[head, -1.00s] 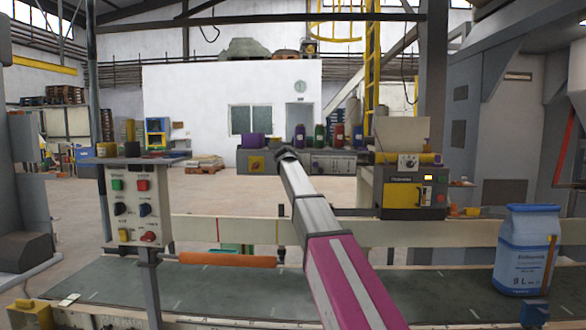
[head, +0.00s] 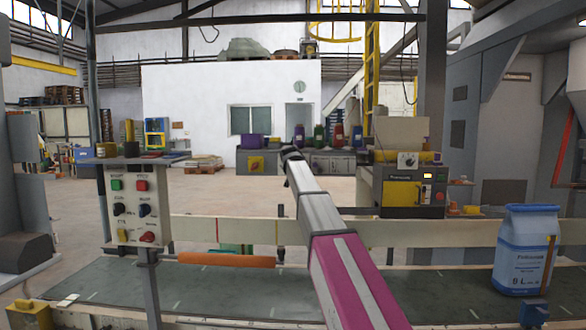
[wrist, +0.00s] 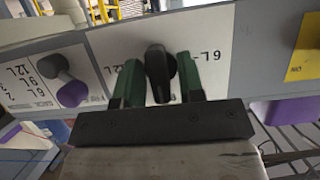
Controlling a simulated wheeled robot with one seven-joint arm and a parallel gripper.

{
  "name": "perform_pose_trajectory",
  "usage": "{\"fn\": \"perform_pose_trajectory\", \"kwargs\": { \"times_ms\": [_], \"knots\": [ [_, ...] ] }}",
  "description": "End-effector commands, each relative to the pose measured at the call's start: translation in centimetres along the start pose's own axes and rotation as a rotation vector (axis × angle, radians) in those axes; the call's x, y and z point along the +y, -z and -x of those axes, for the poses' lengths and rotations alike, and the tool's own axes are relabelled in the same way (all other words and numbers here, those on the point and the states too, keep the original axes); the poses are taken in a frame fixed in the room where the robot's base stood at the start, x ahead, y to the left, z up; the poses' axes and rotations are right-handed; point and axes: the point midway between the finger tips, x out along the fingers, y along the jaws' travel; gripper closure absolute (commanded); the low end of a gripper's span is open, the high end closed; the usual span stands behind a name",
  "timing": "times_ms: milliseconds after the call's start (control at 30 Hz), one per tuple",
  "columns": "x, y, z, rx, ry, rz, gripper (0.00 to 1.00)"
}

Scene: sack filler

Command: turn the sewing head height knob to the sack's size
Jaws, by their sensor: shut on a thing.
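In the wrist view a black knob (wrist: 158,62) stands on a pale panel (wrist: 222,88). My gripper (wrist: 157,84) is shut on it, one green finger on each side. A "6 L" mark is printed right of the knob and a partly covered "12" left of it. I cannot tell exactly which mark the knob points to. In the head view my gripper (head: 290,153) is small at the arm's far end and the knob is not discernible.
In the wrist view a second knob (wrist: 66,88), grey and purple, sits left beside a 12 L, 9 L, 6 L scale. A yellow label (wrist: 302,62) is at the right. A control box (head: 136,205) and an orange roller (head: 227,260) stand near the conveyor (head: 220,295).

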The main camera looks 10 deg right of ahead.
Motion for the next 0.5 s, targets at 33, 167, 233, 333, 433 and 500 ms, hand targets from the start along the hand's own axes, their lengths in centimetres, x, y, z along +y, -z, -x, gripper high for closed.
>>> {"fn": "perform_pose_trajectory", "kwargs": {
  "times_ms": [33,167,233,333,433,500],
  "knots": [
    [-0.04,-0.07,0.04,-0.001,0.001,0.0,0.88],
    [-0.04,-0.07,0.05,-0.001,0.0,0.0,0.88],
    [-0.03,-0.07,0.04,-0.001,0.0,0.0,0.57],
    [-0.02,-0.06,0.03,-0.001,0.0,0.001,0.57],
    [-0.01,-0.04,0.02,-0.001,0.0,0.001,0.57],
    [0.0,-0.03,0.04,-0.001,0.0,0.001,0.57]
  ]
}}
